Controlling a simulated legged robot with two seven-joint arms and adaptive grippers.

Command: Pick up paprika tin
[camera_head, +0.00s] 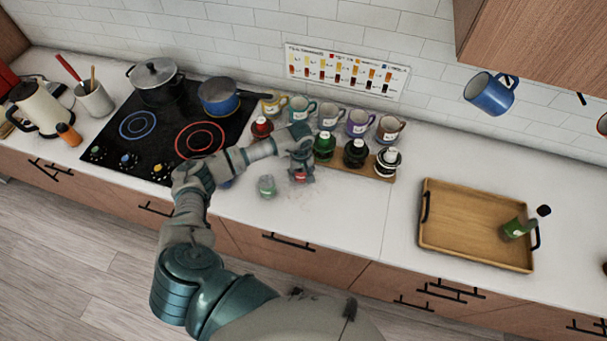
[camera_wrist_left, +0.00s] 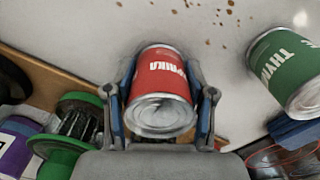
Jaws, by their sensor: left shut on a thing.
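I cannot tell whether the tin touches the counter. My right gripper is not in view.
A green thyme tin (camera_head: 267,186) stands close to the left of the gripper. A wooden rack (camera_head: 345,166) with several jars is right behind it, with several mugs beyond. The black cooktop (camera_head: 135,150) is left. A wooden tray (camera_head: 465,225) is right, with free counter between.

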